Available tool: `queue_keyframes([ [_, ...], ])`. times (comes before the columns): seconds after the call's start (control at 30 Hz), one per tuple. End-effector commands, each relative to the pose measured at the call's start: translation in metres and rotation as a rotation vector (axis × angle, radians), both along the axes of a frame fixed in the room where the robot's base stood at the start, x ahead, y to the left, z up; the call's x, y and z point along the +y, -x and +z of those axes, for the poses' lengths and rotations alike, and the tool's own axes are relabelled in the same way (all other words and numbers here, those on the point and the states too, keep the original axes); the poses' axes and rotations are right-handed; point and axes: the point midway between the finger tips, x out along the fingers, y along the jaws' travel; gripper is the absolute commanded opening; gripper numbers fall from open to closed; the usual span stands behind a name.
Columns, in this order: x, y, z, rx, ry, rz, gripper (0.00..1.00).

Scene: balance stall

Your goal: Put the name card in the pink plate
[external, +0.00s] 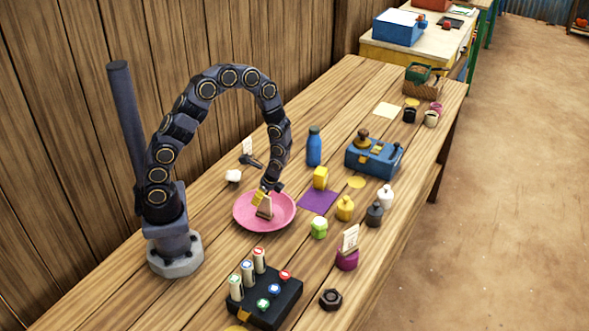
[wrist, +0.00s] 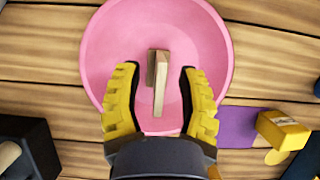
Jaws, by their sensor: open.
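The pink plate (external: 243,216) lies on the bench in front of my arm, and it fills the upper middle of the wrist view (wrist: 100,50). A small tan, wedge-like piece, apparently the name card (external: 265,209), is inside the plate. In the wrist view the name card (wrist: 160,82) looks like two thin tan slabs meeting at an angle, resting in the plate. My gripper (wrist: 159,80) is open, with its yellow fingers on either side of the card and gaps visible on both sides. In the external view my gripper (external: 262,195) is low over the plate.
A purple mat (external: 318,200) and a yellow block (external: 320,177) are right of the plate. A green-and-white jar (external: 319,228) stands close by. A black box with several coloured pegs (external: 280,303) is in front. A magenta holder (external: 347,259) bears a card. A blue bottle (external: 314,147) stands behind.

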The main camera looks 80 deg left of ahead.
Motion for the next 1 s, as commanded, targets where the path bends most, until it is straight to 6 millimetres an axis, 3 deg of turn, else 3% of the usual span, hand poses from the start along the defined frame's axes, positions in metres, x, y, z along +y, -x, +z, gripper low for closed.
queue_keyframes([
  [0.5, 0.0, -0.001, 0.066, -0.005, 0.0, 0.001, 0.39],
  [1.0, 0.0, 0.0, 0.069, -0.001, 0.001, 0.0, 0.39],
])
